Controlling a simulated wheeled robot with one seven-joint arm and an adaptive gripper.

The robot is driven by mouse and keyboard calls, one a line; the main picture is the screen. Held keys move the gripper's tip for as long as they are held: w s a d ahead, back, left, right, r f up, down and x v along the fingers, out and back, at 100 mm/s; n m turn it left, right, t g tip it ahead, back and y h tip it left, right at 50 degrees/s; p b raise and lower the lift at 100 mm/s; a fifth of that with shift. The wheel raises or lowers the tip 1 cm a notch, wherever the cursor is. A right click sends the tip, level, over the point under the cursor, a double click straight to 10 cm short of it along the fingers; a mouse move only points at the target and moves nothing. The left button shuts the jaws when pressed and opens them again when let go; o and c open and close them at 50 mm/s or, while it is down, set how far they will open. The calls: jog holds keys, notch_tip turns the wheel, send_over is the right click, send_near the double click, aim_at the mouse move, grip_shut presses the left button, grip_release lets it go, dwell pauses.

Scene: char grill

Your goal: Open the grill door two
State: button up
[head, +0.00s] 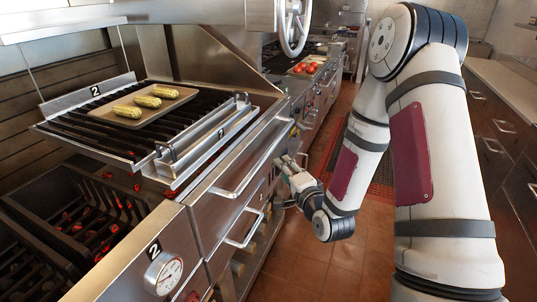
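The grill front (225,205) is stainless steel, with a long upper bar handle (240,178) and a lower bar handle (248,228). A "2" label (153,248) sits above a round gauge (164,273) on the near front panel. I cannot tell for sure which panel is door two; the front panels look shut. My gripper (290,160) is in front of the grill, right of the handles, apart from them as far as I can see. Its fingertips look spread with nothing between them, though they are small in view.
A raised grate (70,128) marked "2" holds a tray (118,112) with corn cobs (144,101). Glowing coals (75,225) lie in the open pit at the left. A wheel (293,27) hangs above.

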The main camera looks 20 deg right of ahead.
aim_at(270, 155)
jog(key=w+b, duration=0.4)
jog(key=b, duration=0.3)
jog(key=shift+w+f, duration=0.2)
jog(key=b, duration=0.2)
jog(key=shift+w+a+b, duration=0.1)
jog(key=shift+w+b, duration=0.1)
jog(key=shift+b, duration=0.1)
jog(key=b, duration=0.4)
jog(key=shift+f, duration=0.25)
jog(key=w, duration=0.2)
jog(key=w+b, duration=0.1)
jog(key=w, duration=0.2)
jog(key=w+f, duration=0.1)
jog(key=w, duration=0.2)
jog(key=shift+a, duration=0.35)
grip_shut()
